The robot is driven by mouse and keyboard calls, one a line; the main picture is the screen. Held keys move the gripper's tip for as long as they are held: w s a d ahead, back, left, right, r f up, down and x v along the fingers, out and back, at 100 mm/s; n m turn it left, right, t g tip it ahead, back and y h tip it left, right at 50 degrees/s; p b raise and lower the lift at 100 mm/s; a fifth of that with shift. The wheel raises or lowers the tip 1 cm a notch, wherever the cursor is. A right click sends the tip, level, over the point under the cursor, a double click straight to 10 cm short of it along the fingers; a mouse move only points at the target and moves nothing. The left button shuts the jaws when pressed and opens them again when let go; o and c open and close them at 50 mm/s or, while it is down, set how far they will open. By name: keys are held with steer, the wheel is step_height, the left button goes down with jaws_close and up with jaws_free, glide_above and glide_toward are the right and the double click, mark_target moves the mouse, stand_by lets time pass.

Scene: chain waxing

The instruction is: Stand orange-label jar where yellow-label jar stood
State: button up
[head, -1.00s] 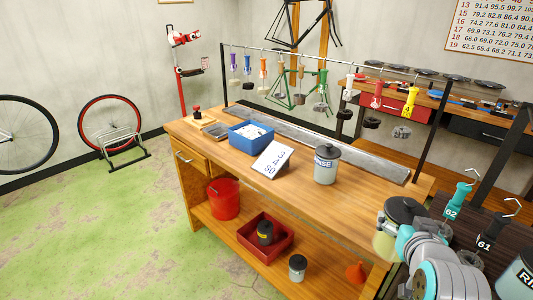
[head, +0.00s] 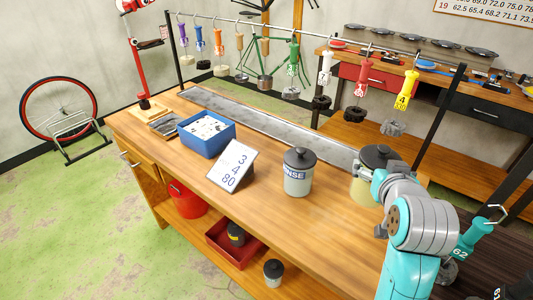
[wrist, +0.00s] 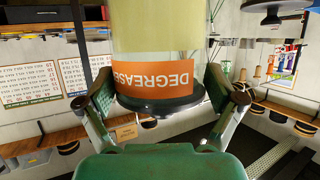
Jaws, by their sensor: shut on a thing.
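The orange-label jar shows in the wrist view with its orange DEGREASE label (wrist: 155,75), pale yellow contents and dark lid. My gripper (wrist: 165,95) is shut on this jar, with a finger on each side. In the head view the orange-label jar (head: 362,190), dark-lidded, is at the right end of the bench, partly hidden by my gripper (head: 372,178). I cannot tell whether it touches the bench top. A black jar with a yellow band (head: 236,235) is in the red tray on the lower shelf; it may be the yellow-label jar.
The grey RINSE jar (head: 298,178) stands on the bench (head: 255,215), left of the held jar. A number card (head: 232,166) and blue bin (head: 207,134) are farther left. A small dark-lidded jar (head: 273,272) is on the lower shelf.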

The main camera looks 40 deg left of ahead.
mark_target(371, 204)
steer(key=shift+f, duration=4.9)
steer(key=shift+f, duration=0.1)
steer(key=o, duration=1.5)
steer(key=shift+f, duration=0.1)
steer(key=shift+s+r, duration=0.1)
steer(key=shift+r, duration=0.1)
steer(key=v, duration=1.1)
steer(key=shift+s+d+r, duration=0.15)
steer(key=shift+s+r, duration=0.1)
steer(key=shift+s, duration=0.05)
